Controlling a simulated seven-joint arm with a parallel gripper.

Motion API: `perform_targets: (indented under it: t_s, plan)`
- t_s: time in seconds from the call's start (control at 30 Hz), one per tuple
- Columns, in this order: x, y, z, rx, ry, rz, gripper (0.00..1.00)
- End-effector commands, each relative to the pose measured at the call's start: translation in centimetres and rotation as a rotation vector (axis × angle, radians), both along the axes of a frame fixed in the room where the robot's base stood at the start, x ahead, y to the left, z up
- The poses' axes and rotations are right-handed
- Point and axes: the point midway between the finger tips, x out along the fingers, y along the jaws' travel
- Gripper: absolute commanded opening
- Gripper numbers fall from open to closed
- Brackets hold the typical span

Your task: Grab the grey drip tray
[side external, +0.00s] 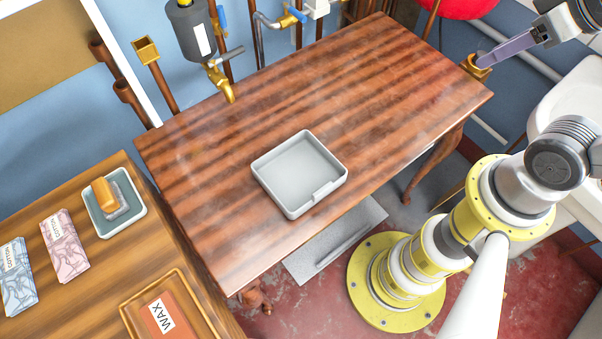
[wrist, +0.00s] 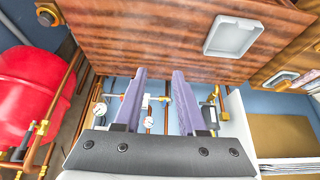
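The grey drip tray (side external: 331,190) is a shallow square with a raised rim and a notch in its near right side. It lies flat near the middle of the front edge of a brown wooden table (side external: 400,75). The tray also shows in the wrist view (wrist: 233,54), at upper right. My gripper (side external: 484,62) is at the upper right of the side view, beyond the table's right corner and well away from the tray. In the wrist view its two purple fingers (wrist: 159,73) stand apart with nothing between them.
A brass tap (side external: 221,82) under a dark cylinder hangs over the table's back left. The tabletop around the drip tray is clear.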

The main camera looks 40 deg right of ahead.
Motion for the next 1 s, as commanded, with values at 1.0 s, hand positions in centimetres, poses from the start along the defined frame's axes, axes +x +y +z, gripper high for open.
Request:
perform_targets:
  t_s: [1.0]
  plan:
    - [21.1, 12.6, -0.8, -0.261, -0.125, 1.335, 0.40]
